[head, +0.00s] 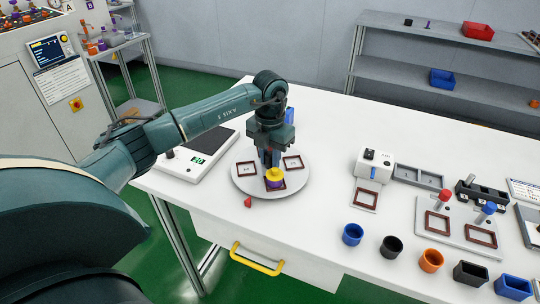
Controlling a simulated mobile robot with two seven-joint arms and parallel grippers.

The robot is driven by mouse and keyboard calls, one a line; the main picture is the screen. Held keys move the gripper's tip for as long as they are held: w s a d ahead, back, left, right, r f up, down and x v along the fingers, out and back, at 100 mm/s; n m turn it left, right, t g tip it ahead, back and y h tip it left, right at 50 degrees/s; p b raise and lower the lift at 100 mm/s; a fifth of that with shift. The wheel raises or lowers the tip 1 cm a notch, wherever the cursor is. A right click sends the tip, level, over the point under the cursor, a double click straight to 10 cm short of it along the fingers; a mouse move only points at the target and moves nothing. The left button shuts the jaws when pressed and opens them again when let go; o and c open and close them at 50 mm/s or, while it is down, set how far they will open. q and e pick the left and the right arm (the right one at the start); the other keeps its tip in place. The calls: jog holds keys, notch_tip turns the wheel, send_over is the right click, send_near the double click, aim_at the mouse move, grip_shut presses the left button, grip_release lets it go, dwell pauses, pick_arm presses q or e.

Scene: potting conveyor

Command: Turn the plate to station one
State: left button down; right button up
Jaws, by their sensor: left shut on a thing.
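A yellow and purple piece (274,176) stands at the front frame. A small red marker (248,202) is on the table at the plate's front-left edge. My left gripper (268,160) points down over the plate's middle and is shut on its centre part. The grip itself is mostly hidden behind the yellow and purple piece. My right gripper is out of view.
A scale with a green display (197,160) stands left of the plate. A white device (373,165) and a grey board with brown frames (458,240) are to the right. Blue (352,234), black (391,247) and orange (431,260) cups line the front edge. A yellow drawer handle (257,266) juts out below.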

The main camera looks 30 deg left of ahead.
pick_arm(q)
jog(key=shift+r+n+p, duration=0.1)
jog(key=shift+n+p, duration=0.5)
jog(key=shift+n, duration=2.4)
jog(key=shift+n+p, duration=0.6)
jog(key=shift+n, duration=0.5)
jog(key=shift+n+p, duration=0.35)
jog(key=shift+n, duration=0.75)
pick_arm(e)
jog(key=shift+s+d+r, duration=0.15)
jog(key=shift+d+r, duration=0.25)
pick_arm(q)
jog(key=shift+n, duration=0.5)
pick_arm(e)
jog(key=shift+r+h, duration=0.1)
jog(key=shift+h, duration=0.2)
pick_arm(q)
jog(key=c, duration=1.2)
grip_release()
